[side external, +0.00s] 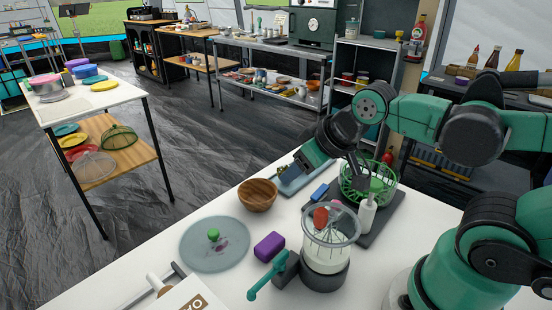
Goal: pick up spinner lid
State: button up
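A wide, round translucent lid-like disc (196,250) lies flat on the white table, left of the wooden bowl. A small green knob (213,234) stands on it. I take this disc to be the spinner lid. A green mesh basket (385,195) stands at the back right of the table. My gripper (345,172) is above the table, just left of the basket and well to the right of the disc. It appears clear of the disc. Its fingers are dark and small in this view, so their opening cannot be made out.
A wooden bowl (257,195) and a purple block (269,246) lie between the disc and my gripper. A clear container (325,262) with a whisk and a white bottle (367,214) stand near my arm. A teal-handled tool (265,280) lies at the front.

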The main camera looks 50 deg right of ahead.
jog(key=shift+o, duration=0.8)
jog(key=n+g+y, duration=0.3)
jog(key=n+g, duration=0.3)
jog(key=n, duration=0.7)
send_over(213, 232)
jog(key=d, duration=0.2)
jog(key=f, duration=0.4)
jog(key=s+f, duration=0.1)
jog(key=f, duration=0.1)
jog(key=shift+f, duration=0.15)
jog(key=shift+w+a+f+n, duration=0.2)
jog(key=shift+a+f+n, duration=0.1)
jog(key=shift+f, duration=0.3)
jog(key=shift+x, duration=2.5)
jog(key=shift+d, duration=0.1)
grip_shut()
